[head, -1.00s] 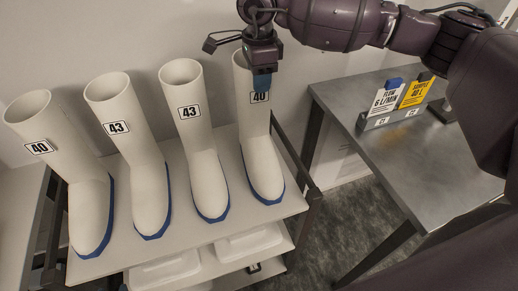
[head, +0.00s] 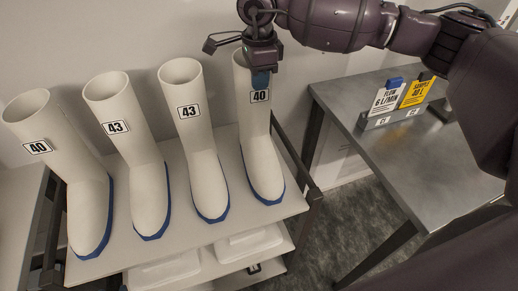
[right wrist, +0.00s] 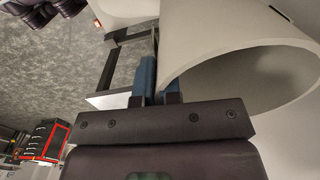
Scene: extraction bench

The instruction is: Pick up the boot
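Several tall white boots with blue soles stand upright in a row on a shelf. The rightmost boot (head: 260,150) is labelled 40, and its wide open top (right wrist: 235,60) fills the right of the right wrist view. My right gripper (head: 260,80) is at this boot's top rim, just above the label. In the right wrist view the blue fingertips (right wrist: 160,88) are close together with the boot's wall between them. One finger is outside the boot, and the other is mostly hidden at the wall's inner side. My left gripper is not in view.
Two boots labelled 43 (head: 193,135) (head: 135,150) and another labelled 40 (head: 80,190) stand to the left on the white shelf (head: 185,235). A metal table (head: 400,155) at the right bears a holder with sign cards (head: 385,98). A red-and-black cabinet (right wrist: 42,140) shows in the wrist view.

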